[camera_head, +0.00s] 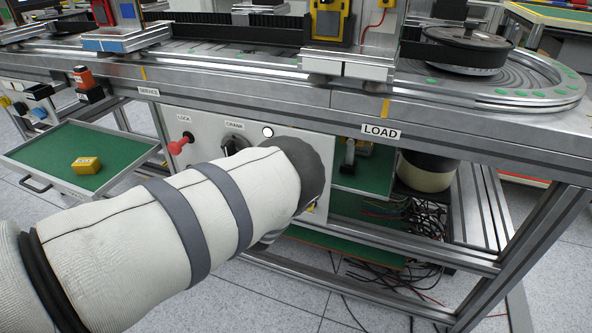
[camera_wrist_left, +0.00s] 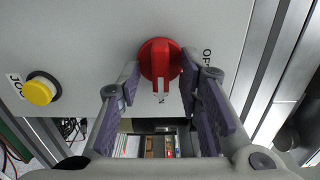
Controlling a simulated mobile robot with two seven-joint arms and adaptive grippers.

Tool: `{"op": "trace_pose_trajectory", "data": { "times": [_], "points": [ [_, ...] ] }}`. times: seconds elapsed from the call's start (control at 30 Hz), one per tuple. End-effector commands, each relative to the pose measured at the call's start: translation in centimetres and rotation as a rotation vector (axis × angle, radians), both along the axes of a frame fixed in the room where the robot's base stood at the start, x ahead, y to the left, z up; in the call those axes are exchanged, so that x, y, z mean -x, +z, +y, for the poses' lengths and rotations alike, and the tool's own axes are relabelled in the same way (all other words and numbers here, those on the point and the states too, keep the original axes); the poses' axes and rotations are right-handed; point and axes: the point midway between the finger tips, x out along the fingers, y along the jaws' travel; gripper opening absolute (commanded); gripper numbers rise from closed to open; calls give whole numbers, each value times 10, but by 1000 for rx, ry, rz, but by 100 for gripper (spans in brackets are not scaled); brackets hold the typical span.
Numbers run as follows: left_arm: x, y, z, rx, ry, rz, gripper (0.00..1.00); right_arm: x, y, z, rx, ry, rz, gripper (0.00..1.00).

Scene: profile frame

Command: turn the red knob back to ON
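The red knob (camera_wrist_left: 160,62) is on a light panel in the left wrist view, a round base with a raised grip bar and a pale stripe near its lower end. The bar runs up and down in that view, its lower end by a small, partly hidden mark. My left gripper (camera_wrist_left: 159,82) is open, its purple-padded fingers at the two sides of the knob's lower part. I cannot tell whether they touch it. In the head view my left arm (camera_head: 170,235) covers that part of the panel, hiding the knob and fingers. My right gripper is not in view.
A yellow button (camera_wrist_left: 40,90) marked JOG is left of the knob in the wrist view. In the head view the panel carries a red LOCK handle (camera_head: 181,144) and a black CRANK (camera_head: 236,144). An open green drawer (camera_head: 60,150) holds a yellow block (camera_head: 87,165).

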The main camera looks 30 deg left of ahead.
Motion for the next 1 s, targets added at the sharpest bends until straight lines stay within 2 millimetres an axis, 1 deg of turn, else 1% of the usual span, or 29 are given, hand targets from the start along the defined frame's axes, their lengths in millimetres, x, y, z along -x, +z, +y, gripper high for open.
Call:
{"op": "trace_pose_trajectory", "data": {
  "times": [0.07, 0.13, 0.17, 0.3, 0.4, 0.5, 0.6, 0.67, 1.0],
  "points": [
    [5, 0, -1, 0, 0, 1, 32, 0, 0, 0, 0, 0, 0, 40],
    [17, -1, -4, 0, 2, 4, 32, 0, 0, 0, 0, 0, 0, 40],
    [24, -1, -6, -1, 1, 4, 32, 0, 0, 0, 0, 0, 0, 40],
    [63, -1, -15, 0, 1, 6, 32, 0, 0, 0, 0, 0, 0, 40],
    [87, -1, -21, -1, 1, 4, 32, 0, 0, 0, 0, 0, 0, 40],
    [105, -1, -25, 0, 0, 4, 32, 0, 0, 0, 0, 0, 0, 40],
    [114, 0, -27, -1, 1, 2, 32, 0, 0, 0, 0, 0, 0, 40],
    [117, 0, -28, 0, 1, 1, 32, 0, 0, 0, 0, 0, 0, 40],
    [117, 0, -28, 0, 1, 1, 32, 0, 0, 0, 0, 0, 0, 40]
  ]
}}
